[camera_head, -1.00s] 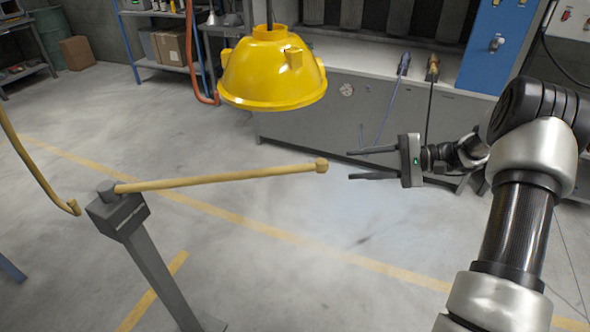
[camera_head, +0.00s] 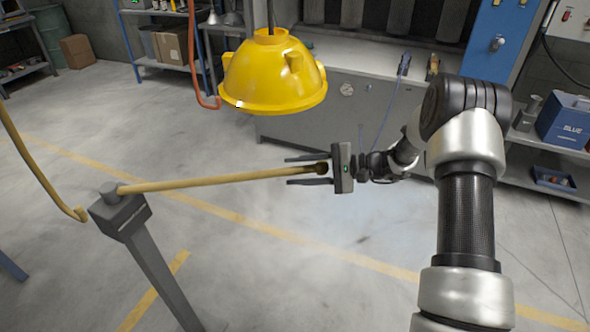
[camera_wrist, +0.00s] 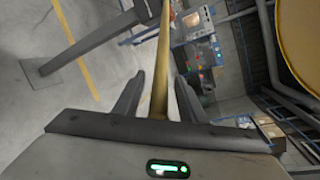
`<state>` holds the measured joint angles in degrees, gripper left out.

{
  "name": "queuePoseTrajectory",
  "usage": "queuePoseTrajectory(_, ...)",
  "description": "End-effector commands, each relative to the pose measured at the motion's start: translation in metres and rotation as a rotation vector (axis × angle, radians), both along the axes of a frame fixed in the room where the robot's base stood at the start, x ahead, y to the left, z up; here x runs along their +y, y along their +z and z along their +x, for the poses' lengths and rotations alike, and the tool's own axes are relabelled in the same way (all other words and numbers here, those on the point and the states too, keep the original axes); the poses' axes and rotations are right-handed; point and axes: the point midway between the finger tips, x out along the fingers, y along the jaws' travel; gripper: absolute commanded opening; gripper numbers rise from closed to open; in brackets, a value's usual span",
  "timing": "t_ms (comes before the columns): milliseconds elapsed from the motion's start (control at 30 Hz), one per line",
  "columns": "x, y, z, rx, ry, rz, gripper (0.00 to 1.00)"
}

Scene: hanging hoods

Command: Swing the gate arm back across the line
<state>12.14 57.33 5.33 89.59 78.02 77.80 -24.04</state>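The gate arm (camera_head: 225,181) is a yellow bar that runs to the right from the top of a grey post (camera_head: 152,262). Its knobbed tip lies between the fingers of my gripper (camera_head: 305,170). The fingers are open, one on each side of the bar, with gaps to it. In the wrist view the bar (camera_wrist: 162,70) runs away from between my two fingers (camera_wrist: 158,97) toward the grey post (camera_wrist: 90,42). A yellow line (camera_head: 270,231) crosses the floor below the bar.
A yellow hood (camera_head: 272,75) hangs above and behind the bar's tip, close over my gripper. A curved yellow hook-ended tube (camera_head: 40,165) hangs at the left. A grey cabinet (camera_head: 300,130) stands behind. Floor around the post is clear.

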Motion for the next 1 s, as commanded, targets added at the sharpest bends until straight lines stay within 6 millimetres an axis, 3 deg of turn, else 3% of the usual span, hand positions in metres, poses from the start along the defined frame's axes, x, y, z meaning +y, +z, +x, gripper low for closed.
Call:
queuePoseTrajectory(367,0.0074,-0.0018,0.0009,0.0,-0.001,-0.001,0.37)
queuePoseTrajectory(600,0.0071,-0.002,0.0009,0.0,0.0,-0.001,0.0)
queuePoseTrajectory(1000,0.007,-0.0035,-0.0006,0.004,-0.004,-0.003,0.0)
